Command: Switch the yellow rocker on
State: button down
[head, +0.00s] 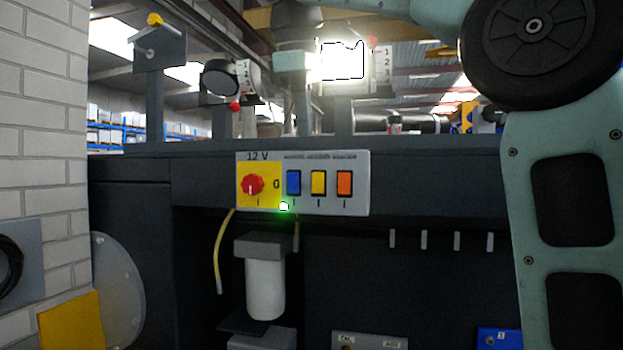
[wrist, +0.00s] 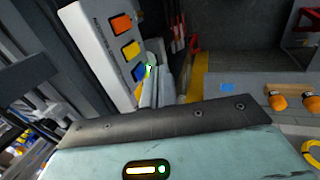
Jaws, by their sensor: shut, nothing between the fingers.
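The yellow rocker (head: 318,183) is the middle one of three on a pale switch panel (head: 362,207), between a blue rocker (head: 293,182) and an orange rocker (head: 344,184). I cannot tell which end of it is pressed. In the wrist view the yellow rocker (wrist: 131,50) shows at upper left, with the blue one nearer my fingers. My gripper (wrist: 160,72) is shut and empty, its tips apart from the yellow rocker in the picture. In the head view my gripper (head: 303,118) points down above the panel, its fingers partly hard to make out.
A red knob (head: 253,184) sits on a yellow plate left of the rockers. A green light (head: 284,206) glows at the panel's lower edge. A white canister (head: 265,287) hangs below. A brick wall (head: 45,120) stands at left.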

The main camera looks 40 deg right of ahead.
aim_at(315, 179)
jog(key=x, duration=0.3)
jog(key=w+d+p+x, duration=0.1)
jog(key=x, duration=0.3)
jog(key=d+r+p+x, duration=0.1)
jog(key=x, duration=0.3)
jog(key=shift+w+f, duration=0.1)
jog(key=shift+w, duration=0.1)
jog(key=shift+w+d+f, duration=0.2)
jog(key=shift+w+d, duration=0.15)
jog(key=shift+d, duration=0.15)
jog(key=shift+w+d+f+p, duration=0.15)
jog(key=shift+w+d+p, duration=0.05)
jog(key=shift+d+p, duration=0.1)
jog(key=shift+a, duration=0.1)
